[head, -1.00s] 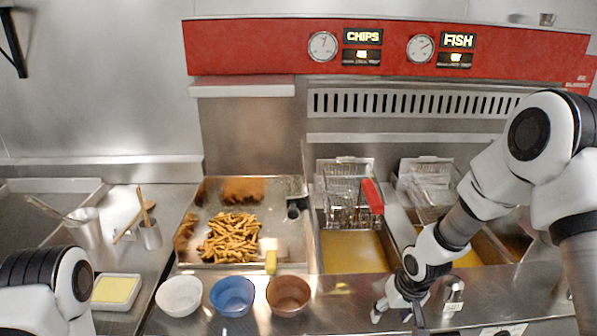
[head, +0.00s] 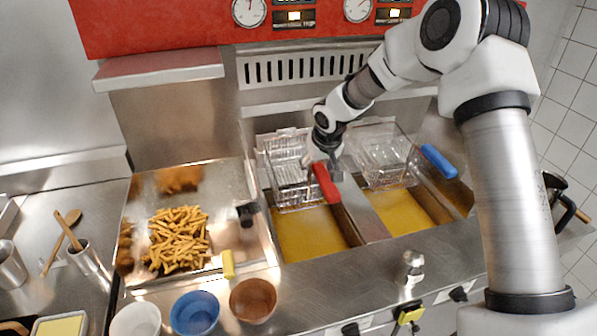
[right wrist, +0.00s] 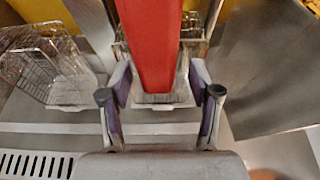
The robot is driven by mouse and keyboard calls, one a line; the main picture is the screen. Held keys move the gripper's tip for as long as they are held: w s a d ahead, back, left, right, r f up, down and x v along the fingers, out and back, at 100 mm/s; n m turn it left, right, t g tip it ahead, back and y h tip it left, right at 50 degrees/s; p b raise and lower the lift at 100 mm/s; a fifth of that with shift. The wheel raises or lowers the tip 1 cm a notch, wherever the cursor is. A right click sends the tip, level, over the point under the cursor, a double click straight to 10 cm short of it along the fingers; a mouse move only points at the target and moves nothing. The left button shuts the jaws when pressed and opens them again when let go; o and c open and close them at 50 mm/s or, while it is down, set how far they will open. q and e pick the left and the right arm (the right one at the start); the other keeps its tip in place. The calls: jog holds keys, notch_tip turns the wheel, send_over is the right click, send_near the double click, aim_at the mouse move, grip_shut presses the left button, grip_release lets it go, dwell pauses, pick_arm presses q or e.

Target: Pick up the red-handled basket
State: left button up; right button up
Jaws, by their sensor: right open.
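The red-handled basket (head: 287,165) is a wire mesh basket at the back of the left fryer vat. Its red handle (head: 326,183) points toward the front. My right gripper (head: 323,168) is at the rear end of that handle. In the right wrist view the red handle (right wrist: 150,45) runs between the two open fingers of my right gripper (right wrist: 160,78), with gaps at both sides. Part of the basket (right wrist: 190,35) shows behind the handle there. My left gripper is not in view.
A blue-handled basket (head: 383,160) hangs at the back of the right vat, close to my right arm. Yellow oil (head: 310,235) fills the vats. A chip tray (head: 240,180) lies left of them. Bowls (head: 195,313) and a shaker (head: 411,268) stand in front.

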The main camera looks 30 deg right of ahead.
jog(key=shift+w, duration=0.15)
jog(key=shift+s+r, duration=0.1)
jog(key=shift+s, duration=0.1)
jog(key=shift+s+d+r, duration=0.1)
jog(key=shift+s+r, duration=0.05)
jog(key=shift+s, duration=0.2)
jog(key=c, duration=0.6)
jog(key=shift+s+r, duration=0.1)
jog(key=shift+s, duration=0.05)
jog(key=c, duration=0.6)
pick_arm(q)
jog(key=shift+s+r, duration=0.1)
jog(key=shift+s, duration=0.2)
